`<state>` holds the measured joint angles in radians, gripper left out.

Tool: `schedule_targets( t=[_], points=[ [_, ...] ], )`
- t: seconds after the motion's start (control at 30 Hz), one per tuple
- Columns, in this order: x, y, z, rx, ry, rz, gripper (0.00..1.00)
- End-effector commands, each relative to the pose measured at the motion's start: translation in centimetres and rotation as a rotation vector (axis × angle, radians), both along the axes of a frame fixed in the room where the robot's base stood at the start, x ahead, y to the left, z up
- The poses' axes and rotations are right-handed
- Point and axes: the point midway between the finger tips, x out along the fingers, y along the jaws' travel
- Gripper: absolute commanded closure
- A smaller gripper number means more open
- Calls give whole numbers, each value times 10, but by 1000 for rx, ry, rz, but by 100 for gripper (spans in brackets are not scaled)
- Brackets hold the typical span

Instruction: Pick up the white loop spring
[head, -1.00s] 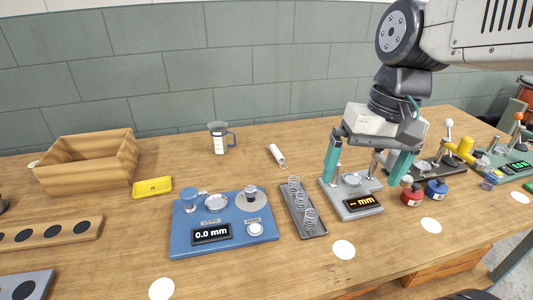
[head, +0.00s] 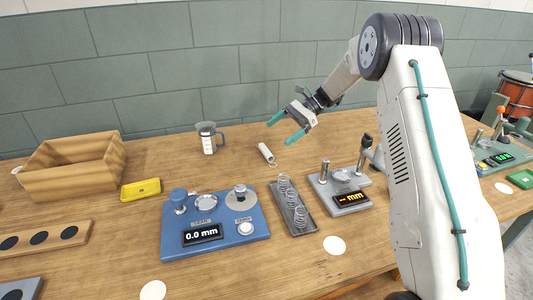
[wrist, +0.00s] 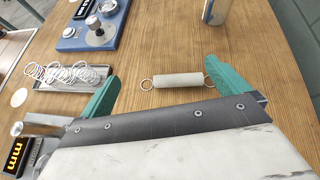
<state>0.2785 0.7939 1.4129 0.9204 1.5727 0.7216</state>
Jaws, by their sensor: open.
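The white loop spring (head: 266,153) lies on the wooden table beyond the grey tray. In the wrist view the white loop spring (wrist: 179,81) is a pale cylinder with a wire loop at each end, lying crosswise between the teal fingertips. My gripper (head: 279,133) is open and empty, with its fingers pointing left, just above and to the right of the spring in the head view. It also shows in the wrist view (wrist: 162,72). I cannot tell its exact height above the table.
A grey tray of coil springs (head: 291,207) and a blue gauge station (head: 215,243) stand in front. A glass measuring cup (head: 209,138) stands behind left. A yellow tray (head: 141,188) and wooden box (head: 75,167) are farther left. Table around the spring is clear.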

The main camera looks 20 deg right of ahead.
Motion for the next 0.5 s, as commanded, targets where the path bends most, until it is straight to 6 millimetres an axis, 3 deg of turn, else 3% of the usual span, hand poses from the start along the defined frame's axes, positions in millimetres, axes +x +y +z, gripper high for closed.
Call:
schedule_targets(
  t=[0.03,0.2,0.5],
  points=[
    [10,-6,-18,28,31,-27,0],
    [28,-16,-48,88,89,-85,0],
    [29,4,-64,105,106,-99,0]
  ],
)
